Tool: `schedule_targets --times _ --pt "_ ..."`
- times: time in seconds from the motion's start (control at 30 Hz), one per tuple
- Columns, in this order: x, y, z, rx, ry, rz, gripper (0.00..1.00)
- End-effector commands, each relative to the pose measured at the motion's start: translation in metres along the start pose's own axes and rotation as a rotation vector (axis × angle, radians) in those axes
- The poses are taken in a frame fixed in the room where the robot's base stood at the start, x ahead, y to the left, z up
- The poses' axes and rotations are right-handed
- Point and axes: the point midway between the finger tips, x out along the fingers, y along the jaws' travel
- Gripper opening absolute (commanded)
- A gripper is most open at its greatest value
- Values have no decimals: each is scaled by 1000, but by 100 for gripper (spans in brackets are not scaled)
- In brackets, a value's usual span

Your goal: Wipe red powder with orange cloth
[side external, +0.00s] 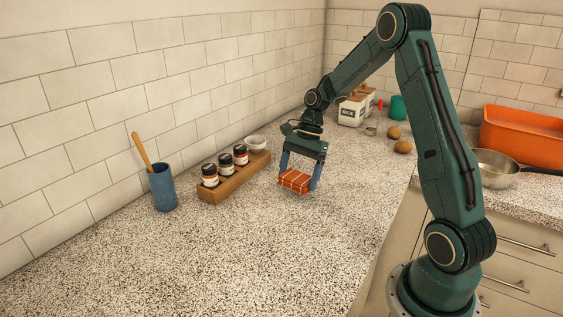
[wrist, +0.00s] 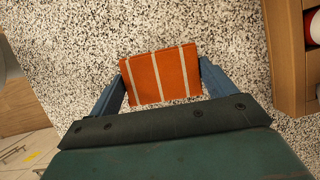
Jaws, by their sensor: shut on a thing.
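An orange cloth with pale stripes (side external: 295,181) is folded into a small block on or just above the speckled counter. My gripper (side external: 300,180) is shut on it, with one blue finger at each side. In the wrist view the orange cloth (wrist: 161,76) sits between the two blue fingers of my gripper (wrist: 162,82). Whether the cloth touches the counter I cannot tell. No red powder can be made out in either view; the patch under the cloth is hidden.
A blue cup (side external: 163,188) holds a wooden utensil. The front counter (side external: 250,245) is clear.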

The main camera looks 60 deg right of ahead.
Motion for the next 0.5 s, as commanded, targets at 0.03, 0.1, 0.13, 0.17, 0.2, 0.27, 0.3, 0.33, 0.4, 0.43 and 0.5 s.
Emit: schedule_targets --times 0.03,0.1,0.13,0.17,0.2,0.27,0.3,0.33,0.4,0.43,0.5 --pt "-5 0 2 -2 2 -3 62" --pt "-11 -1 4 -2 0 -3 62" --pt "-13 0 5 -2 0 -2 62" --pt "-16 0 6 -1 1 -2 62" --pt "-20 0 8 -1 1 -3 62" --pt "-24 0 10 -3 1 -3 62" --pt "-28 0 11 -2 1 -3 62" --pt "-30 0 12 -1 1 -3 62" --pt "-36 -1 15 -2 0 -4 62" --pt "-38 0 16 -2 0 -3 62" --pt "-43 0 18 -1 0 -3 62"
